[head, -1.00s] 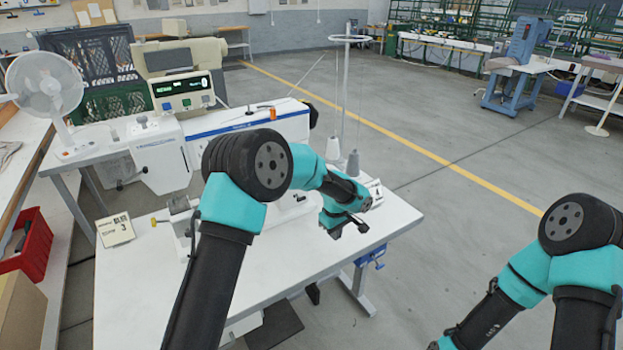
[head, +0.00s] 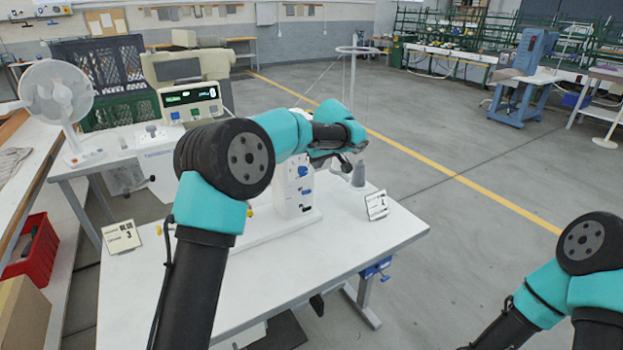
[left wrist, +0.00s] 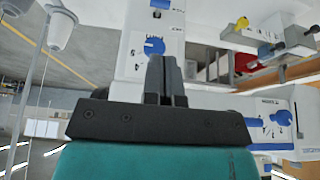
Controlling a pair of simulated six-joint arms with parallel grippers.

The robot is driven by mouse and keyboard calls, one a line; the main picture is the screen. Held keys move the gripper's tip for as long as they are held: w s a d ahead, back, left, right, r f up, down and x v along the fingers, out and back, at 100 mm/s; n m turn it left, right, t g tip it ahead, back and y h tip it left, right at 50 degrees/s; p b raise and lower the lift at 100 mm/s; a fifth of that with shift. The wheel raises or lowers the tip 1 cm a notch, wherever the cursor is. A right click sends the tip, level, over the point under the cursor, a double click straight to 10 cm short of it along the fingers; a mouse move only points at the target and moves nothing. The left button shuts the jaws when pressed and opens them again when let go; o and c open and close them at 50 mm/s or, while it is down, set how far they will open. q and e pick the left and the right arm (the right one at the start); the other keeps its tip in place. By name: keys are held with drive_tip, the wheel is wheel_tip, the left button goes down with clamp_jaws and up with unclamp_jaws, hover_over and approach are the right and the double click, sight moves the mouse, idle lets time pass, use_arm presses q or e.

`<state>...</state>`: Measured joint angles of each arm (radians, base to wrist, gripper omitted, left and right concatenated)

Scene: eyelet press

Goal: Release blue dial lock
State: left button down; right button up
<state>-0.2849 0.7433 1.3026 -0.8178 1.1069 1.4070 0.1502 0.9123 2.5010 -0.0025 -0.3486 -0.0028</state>
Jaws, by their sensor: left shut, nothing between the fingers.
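My left gripper (head: 340,158) is by the upper right of the white sewing machine's end column (head: 285,195). In the left wrist view my left gripper (left wrist: 165,65) is shut and empty, and its fingertips overlap the lower right part of a round blue dial (left wrist: 153,45) on a white panel. I cannot tell whether they touch it. A second blue dial (left wrist: 283,117) with printed marks is at the right of that view. In the head view a small blue dial (head: 303,171) shows on the column. My right gripper is out of view.
A card reading BLUE 3 (head: 121,236) stands at the table's left, and another card (head: 377,205) at its right. A thread stand (head: 352,100) rises behind my gripper. The white tabletop (head: 300,265) is clear in front.

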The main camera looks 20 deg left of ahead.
sight(308, 191)
use_arm(q)
drive_tip(key=x, duration=1.3)
drive_tip(key=shift+f, duration=0.5)
drive_tip(key=shift+d, duration=0.2)
